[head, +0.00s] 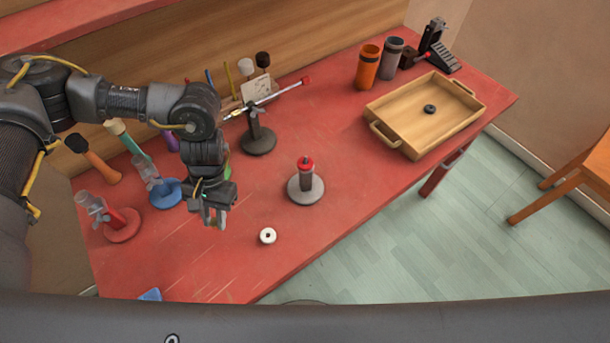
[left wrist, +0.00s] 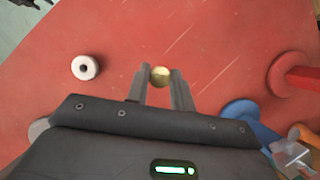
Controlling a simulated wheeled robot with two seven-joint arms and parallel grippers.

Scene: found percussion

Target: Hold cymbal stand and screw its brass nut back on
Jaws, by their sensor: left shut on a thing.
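My left gripper (head: 215,220) points down over the red table. In the left wrist view its two fingers (left wrist: 160,88) are shut on a small round brass nut (left wrist: 160,76), held at the fingertips. In the head view the nut cannot be made out. My right gripper does not show.
A white ring (head: 267,236) lies between gripper and table edge; it also shows in the left wrist view (left wrist: 85,68). A boom stand (head: 258,140) stands behind. A wooden tray (head: 385,140) is at right.

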